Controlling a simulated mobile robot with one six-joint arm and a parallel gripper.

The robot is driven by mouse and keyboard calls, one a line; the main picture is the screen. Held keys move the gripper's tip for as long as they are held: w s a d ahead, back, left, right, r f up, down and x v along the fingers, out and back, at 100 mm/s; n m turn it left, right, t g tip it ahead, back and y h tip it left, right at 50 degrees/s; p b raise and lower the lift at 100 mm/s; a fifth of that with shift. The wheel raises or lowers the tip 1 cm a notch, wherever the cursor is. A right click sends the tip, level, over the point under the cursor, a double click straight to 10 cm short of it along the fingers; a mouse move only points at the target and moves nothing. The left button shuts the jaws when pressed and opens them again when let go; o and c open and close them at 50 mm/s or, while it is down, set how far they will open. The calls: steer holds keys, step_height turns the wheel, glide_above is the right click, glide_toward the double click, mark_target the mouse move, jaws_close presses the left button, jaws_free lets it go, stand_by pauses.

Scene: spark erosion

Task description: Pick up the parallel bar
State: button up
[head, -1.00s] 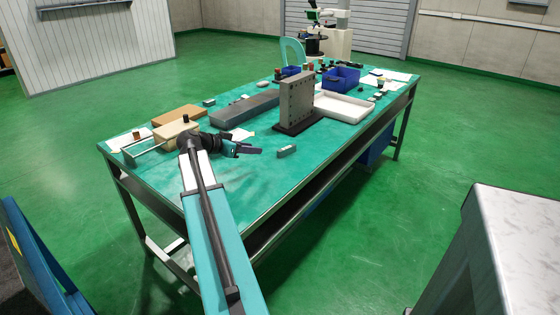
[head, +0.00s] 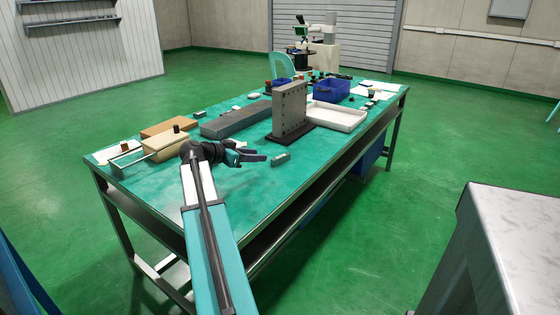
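A small grey-green bar (head: 281,159), which looks like the parallel bar, lies flat on the green table top (head: 215,195), in front of the upright grey plate. My gripper (head: 262,158) is just left of the bar in the picture, with its fingers pointing towards it. A small gap shows between them in the picture, and the gripper's height above the table is hard to judge. Nothing is visible in the gripper. The fingers are too small and dark to tell how far apart they are.
Behind the bar stands a tall grey plate (head: 289,108) on a dark base. A long grey block (head: 236,119), a tan block (head: 165,147), a white tray (head: 338,117) and a blue bin (head: 330,91) are also on the table. The table's front right area is clear.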

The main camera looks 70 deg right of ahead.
mark_target(279, 157)
steer(key=x, duration=0.6)
steer(key=shift+s+d+f, duration=0.15)
steer(key=shift+d+f, duration=0.05)
steer(key=shift+d, duration=0.15)
steer(key=shift+s+d+f, duration=0.2)
steer(key=shift+s+d, duration=0.05)
steer(key=shift+d, duration=0.1)
steer(key=shift+d, duration=0.1)
steer(key=shift+x, duration=2.55)
steer(key=shift+s+f, duration=0.1)
steer(key=shift+s, duration=0.05)
jaws_close()
